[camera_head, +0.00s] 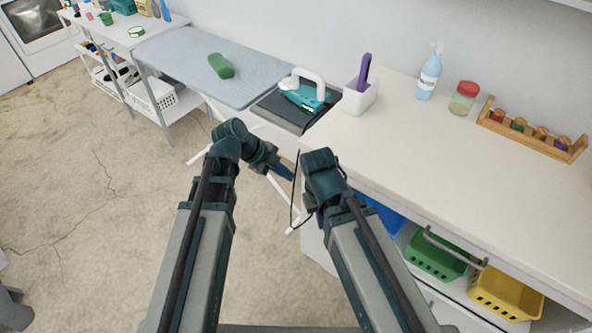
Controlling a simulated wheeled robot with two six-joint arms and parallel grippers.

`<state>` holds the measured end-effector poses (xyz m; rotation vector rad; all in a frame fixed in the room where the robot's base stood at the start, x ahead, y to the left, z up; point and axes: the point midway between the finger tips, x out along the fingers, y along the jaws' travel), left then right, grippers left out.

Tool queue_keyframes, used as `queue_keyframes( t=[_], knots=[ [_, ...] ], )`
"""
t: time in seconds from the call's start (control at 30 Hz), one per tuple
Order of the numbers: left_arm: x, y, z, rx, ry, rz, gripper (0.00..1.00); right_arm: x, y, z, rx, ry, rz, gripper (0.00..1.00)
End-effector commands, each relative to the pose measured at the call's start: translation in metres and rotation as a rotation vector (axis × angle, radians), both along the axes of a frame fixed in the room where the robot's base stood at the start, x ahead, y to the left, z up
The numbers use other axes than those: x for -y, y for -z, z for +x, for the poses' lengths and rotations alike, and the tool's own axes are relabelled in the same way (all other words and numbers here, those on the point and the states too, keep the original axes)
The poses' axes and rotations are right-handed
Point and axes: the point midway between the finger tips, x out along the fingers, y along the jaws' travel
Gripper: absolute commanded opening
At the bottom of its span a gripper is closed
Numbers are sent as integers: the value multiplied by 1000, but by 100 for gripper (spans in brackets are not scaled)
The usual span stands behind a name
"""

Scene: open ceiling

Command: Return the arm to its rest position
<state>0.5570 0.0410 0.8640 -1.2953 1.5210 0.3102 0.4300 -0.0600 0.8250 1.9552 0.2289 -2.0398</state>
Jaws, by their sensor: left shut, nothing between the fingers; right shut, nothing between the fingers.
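My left arm comes in from the left and bends at the elbow (228,138). My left gripper (286,173) is at its far end, shut and empty, in the gap in front of the ironing board and the counter. My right arm bends at its elbow (322,168) near the counter's left corner. My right gripper (309,206) is lower, shut and empty, and is largely hidden by its own arm. Neither gripper touches a thing that I can see.
The ironing board (180,50) carries a green object (221,66), with an iron (305,94) at its right end. The white counter (440,130) holds a bottle (429,76), a jar (464,98) and a rack (532,131). Green (435,257) and yellow (505,293) baskets sit below. Floor at left is clear.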

Motion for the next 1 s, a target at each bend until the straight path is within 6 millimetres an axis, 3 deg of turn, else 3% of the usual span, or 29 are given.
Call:
queue_keyframes(
  t=[0.1, 0.77, 1.0],
  knots=[
    [-9, -13, -4, 0, 0, 0, 0, 0, -13, 0, 0, 0, 0, 0],
    [-10, -13, -7, -17, -15, 4, 0, 0, -14, 0, 0, 0, 0, 0],
    [-1, -8, -39, -262, -294, 98, 0, 0, -25, 0, 0, 0, 0, 0]
  ],
)
